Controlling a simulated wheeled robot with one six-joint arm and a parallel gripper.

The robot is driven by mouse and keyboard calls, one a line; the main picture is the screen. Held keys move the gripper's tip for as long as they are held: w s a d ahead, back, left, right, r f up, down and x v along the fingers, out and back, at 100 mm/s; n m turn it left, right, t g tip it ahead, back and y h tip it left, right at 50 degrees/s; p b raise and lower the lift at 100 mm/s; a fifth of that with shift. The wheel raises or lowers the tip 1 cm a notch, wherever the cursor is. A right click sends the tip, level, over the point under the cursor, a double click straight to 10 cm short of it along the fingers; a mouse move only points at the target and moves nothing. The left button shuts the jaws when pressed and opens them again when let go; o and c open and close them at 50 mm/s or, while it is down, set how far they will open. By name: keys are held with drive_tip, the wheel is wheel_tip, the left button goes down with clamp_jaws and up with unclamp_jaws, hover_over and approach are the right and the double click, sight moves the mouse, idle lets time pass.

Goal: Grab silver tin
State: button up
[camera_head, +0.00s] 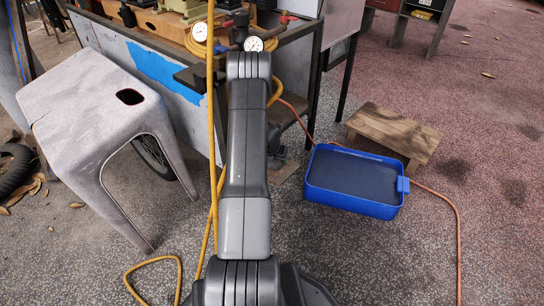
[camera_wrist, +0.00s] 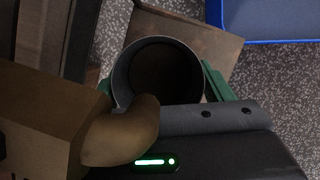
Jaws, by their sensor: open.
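A round, open-topped tin (camera_wrist: 165,70) with a grey rim and a dark inside is in the middle of the wrist view, seen from above. My gripper (camera_wrist: 160,88) is open, with one green finger on each side of the tin. I cannot tell whether either finger touches it. A brown rounded thing (camera_wrist: 122,132) covers part of the tin's lower left edge. In the head view my arm hides the gripper, and I cannot make out the tin there.
A brown box (camera_wrist: 45,125) is close at the left of the wrist view. A blue tray (camera_head: 355,205), a wooden step (camera_head: 395,128) and a grey stool (camera_head: 90,105) stand on the ground. A yellow hose (camera_head: 211,100) hangs beside my arm, near the cart's gauges (camera_head: 254,44).

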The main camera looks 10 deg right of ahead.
drive_tip(key=shift+a+f, duration=0.1)
drive_tip(key=shift+f, duration=0.05)
drive_tip(key=c, duration=0.8)
drive_tip(key=shift+r, duration=0.35)
drive_tip(key=shift+s, duration=0.15)
